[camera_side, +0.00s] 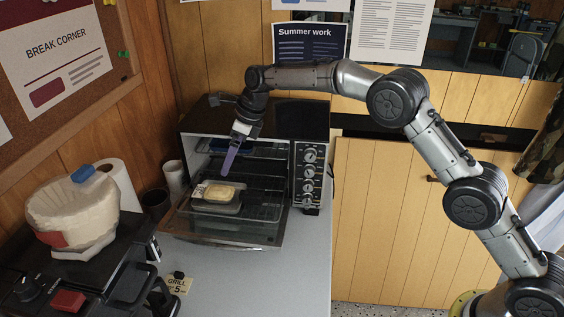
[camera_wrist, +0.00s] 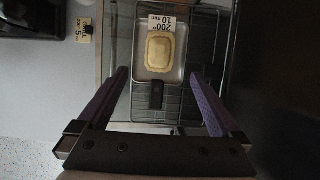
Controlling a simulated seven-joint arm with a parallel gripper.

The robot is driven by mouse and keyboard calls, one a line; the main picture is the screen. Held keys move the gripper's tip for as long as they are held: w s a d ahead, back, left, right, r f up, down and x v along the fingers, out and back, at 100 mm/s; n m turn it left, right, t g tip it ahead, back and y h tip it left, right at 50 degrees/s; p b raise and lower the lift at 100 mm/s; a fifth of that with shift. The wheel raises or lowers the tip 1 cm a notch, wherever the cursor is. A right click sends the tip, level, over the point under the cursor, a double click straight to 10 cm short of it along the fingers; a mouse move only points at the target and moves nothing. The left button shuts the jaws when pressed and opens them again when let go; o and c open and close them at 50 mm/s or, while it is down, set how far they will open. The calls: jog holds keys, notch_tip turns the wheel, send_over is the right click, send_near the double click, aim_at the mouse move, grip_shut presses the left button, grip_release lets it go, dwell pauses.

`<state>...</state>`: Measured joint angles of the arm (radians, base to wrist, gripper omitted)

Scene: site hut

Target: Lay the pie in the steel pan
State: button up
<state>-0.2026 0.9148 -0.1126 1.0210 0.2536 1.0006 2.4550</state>
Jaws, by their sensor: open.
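The pie (camera_side: 219,193) is pale yellow and rectangular with rounded corners. It lies in the steel pan (camera_side: 213,208) on the pulled-out rack in front of the oven. In the wrist view the pie (camera_wrist: 160,50) sits flat within the light rim of the pan (camera_wrist: 178,76), whose dark handle points toward me. My gripper (camera_side: 229,172) has purple fingers and hangs above and slightly behind the pie, apart from it. In the wrist view my gripper (camera_wrist: 160,74) is open and empty, its fingers wide on both sides of the pan.
The toaster oven (camera_side: 262,119) has its glass door (camera_side: 225,232) folded down. A card (camera_wrist: 162,23) reading "200° 10 min" lies by the pan's far edge. A black grill (camera_side: 100,265) with a filter basket stands left. A dark cup (camera_side: 155,203) and paper roll (camera_side: 118,180) stand nearby.

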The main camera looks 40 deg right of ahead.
jog(key=s+d+r+n+h, duration=0.1)
jog(key=s+d+r+n, duration=0.35)
jog(key=s, duration=0.25)
jog(key=s+d+r+n+t, duration=0.1)
jog(key=s+d+r+n, duration=0.25)
jog(key=s+r, duration=0.3)
jog(key=s+d+r+n+h, duration=0.1)
jog(key=s+d+r+n, duration=0.2)
jog(key=s+r+n, duration=0.35)
jog(key=s+d+f+n, duration=0.2)
jog(key=s+n, duration=0.2)
jog(key=s, duration=0.5)
jog(key=s+d+f+n+t, duration=0.1)
jog(key=s+d+f+n, duration=0.1)
jog(key=s, duration=0.7)
jog(key=s+d+f+n+h, duration=0.1)
jog(key=s+d+f+n, duration=0.1)
jog(key=s+n, duration=0.4)
jog(key=s+f, duration=0.1)
jog(key=s, duration=0.2)
jog(key=shift+d+f, duration=0.3)
jog(key=shift+d, duration=0.1)
jog(key=shift+n, duration=0.25)
